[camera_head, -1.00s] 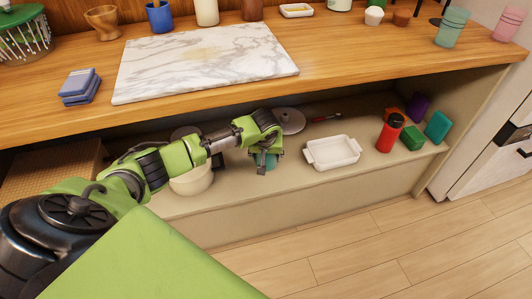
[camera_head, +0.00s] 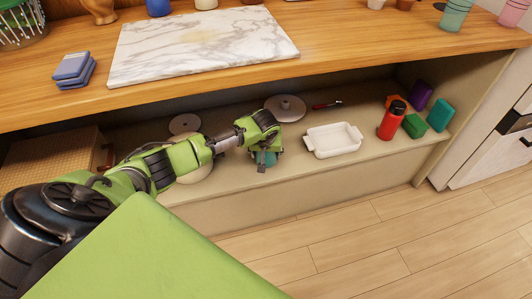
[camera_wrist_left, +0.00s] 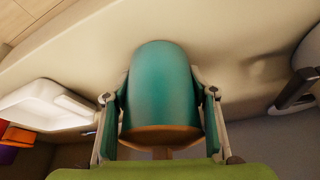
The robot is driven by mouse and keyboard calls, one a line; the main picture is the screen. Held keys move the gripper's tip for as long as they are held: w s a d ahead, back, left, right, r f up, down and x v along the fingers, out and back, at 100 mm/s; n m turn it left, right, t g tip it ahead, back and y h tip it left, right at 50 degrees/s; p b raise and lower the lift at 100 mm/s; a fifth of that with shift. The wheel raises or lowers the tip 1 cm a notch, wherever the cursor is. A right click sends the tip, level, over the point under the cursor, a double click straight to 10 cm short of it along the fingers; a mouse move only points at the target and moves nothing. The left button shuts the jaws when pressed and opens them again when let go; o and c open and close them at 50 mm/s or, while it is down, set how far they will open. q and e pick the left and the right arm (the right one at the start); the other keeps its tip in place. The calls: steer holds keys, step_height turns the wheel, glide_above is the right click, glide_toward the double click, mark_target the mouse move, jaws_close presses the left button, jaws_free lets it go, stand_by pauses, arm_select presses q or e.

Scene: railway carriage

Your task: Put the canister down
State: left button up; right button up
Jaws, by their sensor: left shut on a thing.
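The canister (camera_wrist_left: 160,85) is teal with a wood-coloured end, and it fills the middle of the left wrist view. My left gripper (camera_head: 265,152) is shut on it, with one finger on each side. In the head view the gripper is low over the shelf under the counter, left of the white dish. Only a little teal of the canister (camera_head: 266,160) shows there, behind the fingers. I cannot tell whether its base touches the shelf. My right gripper is not in view.
The shelf (camera_head: 235,192) also holds a white dish (camera_head: 333,140), a grey lid (camera_head: 285,108), a red bottle (camera_head: 393,120) and several coloured blocks. A pale pot (camera_head: 197,173) is partly hidden behind my arm. The counter edge overhangs the shelf.

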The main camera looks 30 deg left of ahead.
arm_select(q)
steer(key=shift+f, duration=0.1)
steer(key=o, duration=1.6)
steer(key=shift+f, duration=0.1)
steer(key=v, duration=1.2)
steer(key=shift+w, duration=0.1)
jaws_close()
